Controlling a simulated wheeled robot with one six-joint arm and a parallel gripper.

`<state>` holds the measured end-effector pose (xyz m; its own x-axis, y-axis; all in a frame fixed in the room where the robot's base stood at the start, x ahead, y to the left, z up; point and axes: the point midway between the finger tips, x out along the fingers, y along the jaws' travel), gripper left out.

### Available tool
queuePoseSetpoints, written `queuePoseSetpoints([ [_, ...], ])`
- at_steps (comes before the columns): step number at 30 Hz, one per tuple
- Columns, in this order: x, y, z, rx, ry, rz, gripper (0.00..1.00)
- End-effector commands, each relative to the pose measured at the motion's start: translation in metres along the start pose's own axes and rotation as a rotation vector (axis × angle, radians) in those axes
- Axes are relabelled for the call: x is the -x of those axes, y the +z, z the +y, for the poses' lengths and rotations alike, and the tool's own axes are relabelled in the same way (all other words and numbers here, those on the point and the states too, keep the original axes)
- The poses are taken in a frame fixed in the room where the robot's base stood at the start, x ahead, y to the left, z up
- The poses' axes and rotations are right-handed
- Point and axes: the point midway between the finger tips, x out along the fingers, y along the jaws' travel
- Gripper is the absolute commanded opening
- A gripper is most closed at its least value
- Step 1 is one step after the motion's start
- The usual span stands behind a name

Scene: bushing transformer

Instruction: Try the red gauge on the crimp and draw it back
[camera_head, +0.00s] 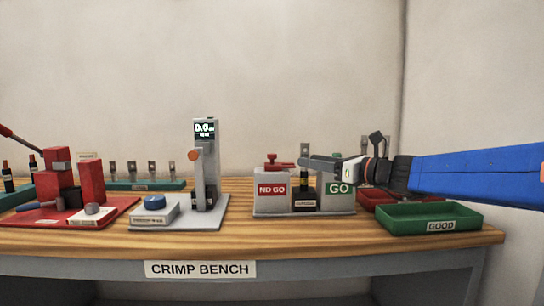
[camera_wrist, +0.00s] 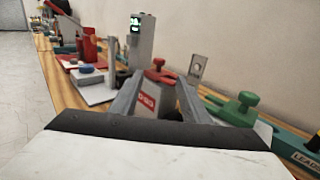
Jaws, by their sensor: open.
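The red gauge (camera_head: 271,160) sits in the grey NO GO block (camera_head: 271,203) on the bench stand. It also shows in the wrist view (camera_wrist: 158,72), ahead and between my open fingers. My gripper (camera_head: 303,163) points left from the right side, a short way right of the red gauge, and is empty. The crimp stands upright in a dark holder (camera_head: 305,197) between the two blocks; its flat lug with a hole (camera_wrist: 197,67) shows right of the red gauge. The GO block (camera_head: 338,203) is partly behind my arm. The green gauge (camera_wrist: 241,107) is right of my fingers.
A grey tester with a lit display (camera_head: 205,131) and a blue button (camera_head: 154,202) stand left of the stand. A red press (camera_head: 55,175) is further left. A green GOOD tray (camera_head: 400,226) and a red tray (camera_head: 385,200) lie at the right, below my arm.

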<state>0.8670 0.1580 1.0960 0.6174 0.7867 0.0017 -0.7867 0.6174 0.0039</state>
Motion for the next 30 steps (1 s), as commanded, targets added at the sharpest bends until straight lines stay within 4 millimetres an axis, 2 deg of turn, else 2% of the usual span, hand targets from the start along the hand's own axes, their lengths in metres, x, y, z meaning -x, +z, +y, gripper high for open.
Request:
queuePoseSetpoints([
  [21,-0.123,-0.001,0.002,0.003,0.003,0.002,0.42],
  [30,-0.158,-0.001,0.001,0.004,0.002,0.001,0.42],
])
